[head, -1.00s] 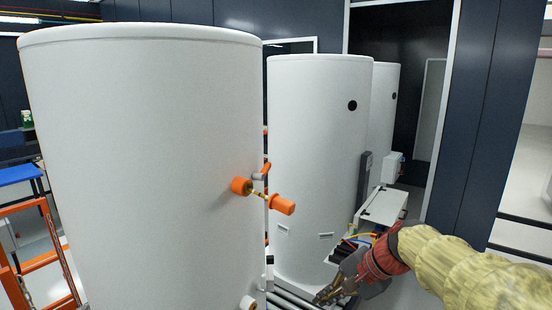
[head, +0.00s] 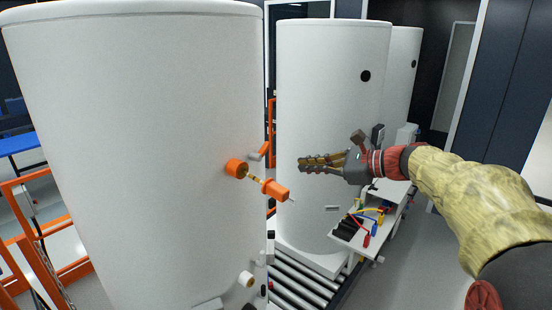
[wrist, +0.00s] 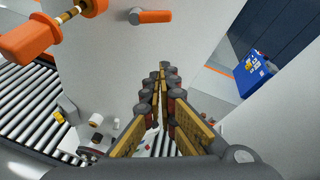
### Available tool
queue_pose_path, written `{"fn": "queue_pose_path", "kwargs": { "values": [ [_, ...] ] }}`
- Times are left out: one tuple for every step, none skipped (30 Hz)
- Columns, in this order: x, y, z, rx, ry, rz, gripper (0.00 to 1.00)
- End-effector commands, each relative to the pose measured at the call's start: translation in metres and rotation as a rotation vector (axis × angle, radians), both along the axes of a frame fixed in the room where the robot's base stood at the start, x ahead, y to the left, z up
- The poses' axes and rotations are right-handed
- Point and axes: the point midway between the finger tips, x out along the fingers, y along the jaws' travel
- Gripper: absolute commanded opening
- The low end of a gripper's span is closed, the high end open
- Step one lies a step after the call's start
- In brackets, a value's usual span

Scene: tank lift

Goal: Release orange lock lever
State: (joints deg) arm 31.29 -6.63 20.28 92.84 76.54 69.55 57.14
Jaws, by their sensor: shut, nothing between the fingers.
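A small orange lever (head: 264,148) with a grey pivot sits at the right edge of the near white tank (head: 140,150). It also shows at the top of the wrist view (wrist: 153,16). Below it, an orange round fitting (head: 236,168) joins by a brass rod to a larger orange grip (head: 276,189), seen top left in the wrist view (wrist: 38,38). I cannot tell for sure which is the lock lever. My gripper (head: 303,165) is shut and empty, fingers pointing left, right of these parts in the picture and apart from them. Its fingertips (wrist: 163,72) are together in the wrist view.
More white tanks (head: 325,100) stand behind. A roller conveyor (head: 292,285) runs below. A small table (head: 350,236) with coloured tools is under my arm. An orange frame (head: 30,230) stands at left. A blue box (wrist: 254,74) shows in the wrist view.

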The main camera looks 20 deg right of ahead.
Motion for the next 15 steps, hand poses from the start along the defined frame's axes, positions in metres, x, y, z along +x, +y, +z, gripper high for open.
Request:
{"fn": "queue_pose_path", "kwargs": {
  "values": [
    [0.000, 0.000, 0.000, -0.001, -0.001, 0.000, 0.00],
    [0.000, 0.001, 0.000, -0.001, -0.001, 0.000, 0.00],
    [0.001, 0.002, -0.001, -0.001, 0.000, 0.001, 0.00],
    [0.002, 0.003, -0.001, -0.001, 0.000, 0.001, 0.00],
    [0.004, 0.004, -0.002, -0.001, 0.000, 0.002, 0.00],
    [0.007, 0.007, -0.003, -0.001, 0.001, 0.003, 0.00],
    [0.009, 0.009, -0.004, -0.001, 0.001, 0.003, 0.00],
    [0.012, 0.012, -0.005, -0.001, 0.001, 0.004, 0.00],
    [0.016, 0.016, -0.007, 0.000, 0.002, 0.004, 0.00],
    [0.020, 0.020, -0.009, -0.001, 0.003, 0.004, 0.00],
    [0.024, 0.023, -0.011, 0.000, 0.002, 0.004, 0.00],
    [0.030, 0.028, -0.013, 0.000, 0.002, 0.004, 0.00],
    [0.034, 0.032, -0.015, 0.000, 0.002, 0.004, 0.00],
    [0.038, 0.037, -0.016, -0.001, 0.002, 0.005, 0.00],
    [0.044, 0.041, -0.019, -0.002, 0.001, 0.005, 0.00]
  ]
}}
